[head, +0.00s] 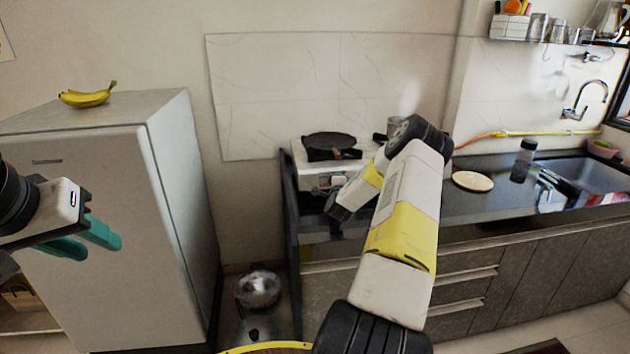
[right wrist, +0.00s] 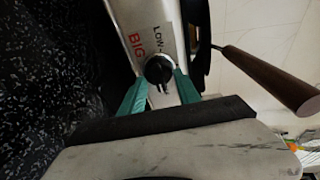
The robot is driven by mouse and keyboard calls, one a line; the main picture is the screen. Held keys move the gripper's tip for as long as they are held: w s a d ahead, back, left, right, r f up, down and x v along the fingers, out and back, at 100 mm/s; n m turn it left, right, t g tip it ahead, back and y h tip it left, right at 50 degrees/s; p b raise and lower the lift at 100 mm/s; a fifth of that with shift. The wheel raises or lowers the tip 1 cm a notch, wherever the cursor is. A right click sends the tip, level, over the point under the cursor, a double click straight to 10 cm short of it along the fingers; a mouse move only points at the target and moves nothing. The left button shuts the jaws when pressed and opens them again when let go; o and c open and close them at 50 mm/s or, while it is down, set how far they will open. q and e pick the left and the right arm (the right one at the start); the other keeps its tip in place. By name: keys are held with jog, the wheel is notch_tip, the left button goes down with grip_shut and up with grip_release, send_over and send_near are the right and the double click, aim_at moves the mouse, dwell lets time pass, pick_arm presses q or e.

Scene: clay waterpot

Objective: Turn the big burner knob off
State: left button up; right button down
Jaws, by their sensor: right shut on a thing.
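The black big burner knob (right wrist: 158,70) is on the stove's pale front panel, beside the red word BIG and the dark word LOW in the right wrist view. The teal fingers of my right gripper (right wrist: 160,82) are on both sides of the knob, shut on it. In the head view the white stove (head: 308,174) stands on the counter, and my right arm reaches to its front and hides part of it. My left gripper (head: 82,240) is at the far left, in front of the fridge, with its teal fingers apart and empty.
A dark pan (head: 330,141) is on the stove; its brown handle (right wrist: 270,80) sticks out in the right wrist view. A round board (head: 472,181) and a bottle (head: 523,160) are on the counter. Bananas (head: 88,96) lie on the fridge (head: 90,200). A metal pot (head: 258,290) is low down between fridge and counter.

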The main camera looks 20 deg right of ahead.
jog(key=c, duration=0.9)
grip_release()
jog(key=shift+o, duration=0.2)
jog(key=shift+s, duration=0.15)
jog(key=v, duration=0.7)
jog(key=shift+s+a, duration=0.15)
jog(key=shift+s, duration=0.1)
